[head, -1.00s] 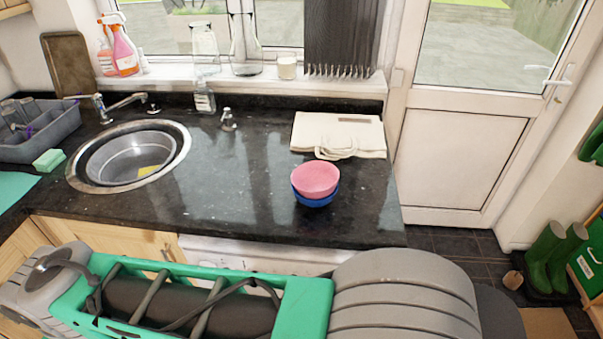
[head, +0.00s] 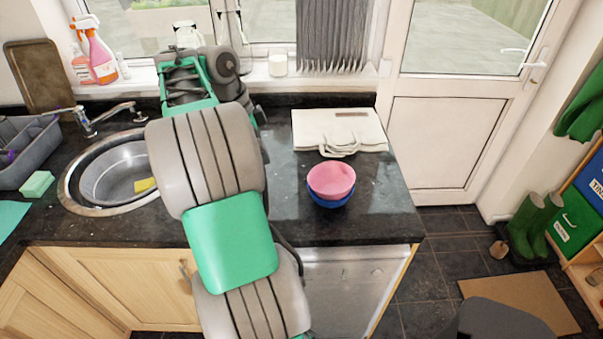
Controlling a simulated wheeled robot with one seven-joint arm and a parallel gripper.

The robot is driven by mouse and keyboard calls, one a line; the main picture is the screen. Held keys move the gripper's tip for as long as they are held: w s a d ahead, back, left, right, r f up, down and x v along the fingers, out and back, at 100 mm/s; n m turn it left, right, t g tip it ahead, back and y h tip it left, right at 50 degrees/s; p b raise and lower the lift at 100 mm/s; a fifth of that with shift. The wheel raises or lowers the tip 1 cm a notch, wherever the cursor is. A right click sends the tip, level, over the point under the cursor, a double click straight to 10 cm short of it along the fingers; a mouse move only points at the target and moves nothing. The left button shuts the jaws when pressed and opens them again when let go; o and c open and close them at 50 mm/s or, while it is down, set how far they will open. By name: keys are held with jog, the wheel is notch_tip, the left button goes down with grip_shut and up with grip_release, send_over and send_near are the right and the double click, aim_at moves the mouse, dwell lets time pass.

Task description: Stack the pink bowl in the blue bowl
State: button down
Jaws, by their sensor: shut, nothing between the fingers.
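The pink bowl (head: 331,181) sits nested inside the blue bowl (head: 330,203) on the dark granite counter in the head view, right of my arm. Only a lower band of the blue bowl shows below the pink one. The pink bowl looks about level. My arm stretches up over the counter left of the bowls, and its links are clear of them in the picture. I cannot make out my gripper's fingers; the arm's own links hide its end. Nothing of mine touches the bowls in view.
Spray bottles (head: 95,55) and a white candle (head: 277,65) stand on the windowsill. The counter's right end is free.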

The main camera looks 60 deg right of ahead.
jog(key=s+d+f+m+b, duration=0.1)
jog(key=f+b, duration=0.1)
jog(key=f, duration=0.1)
jog(key=s+d+f+m+b, duration=0.1)
jog(key=s+f+b, duration=0.1)
jog(key=f, duration=0.1)
jog(key=s+d+f+m+b, duration=0.1)
jog(key=f+b, duration=0.1)
jog(key=f, duration=0.2)
jog(key=shift+s+f+y, duration=0.1)
jog(key=shift+s+y, duration=0.2)
jog(key=shift+s, duration=0.1)
jog(key=s, duration=0.1)
jog(key=s+d, duration=0.1)
jog(key=s, duration=0.1)
jog(key=shift+s+d+r+p, duration=0.15)
jog(key=shift+d+r+p, duration=0.1)
jog(key=shift+d+p, duration=0.1)
jog(key=shift+s, duration=0.15)
jog(key=shift+s+d, duration=0.1)
jog(key=shift+s+d, duration=0.25)
jog(key=shift+s, duration=0.45)
jog(key=shift+w, duration=0.1)
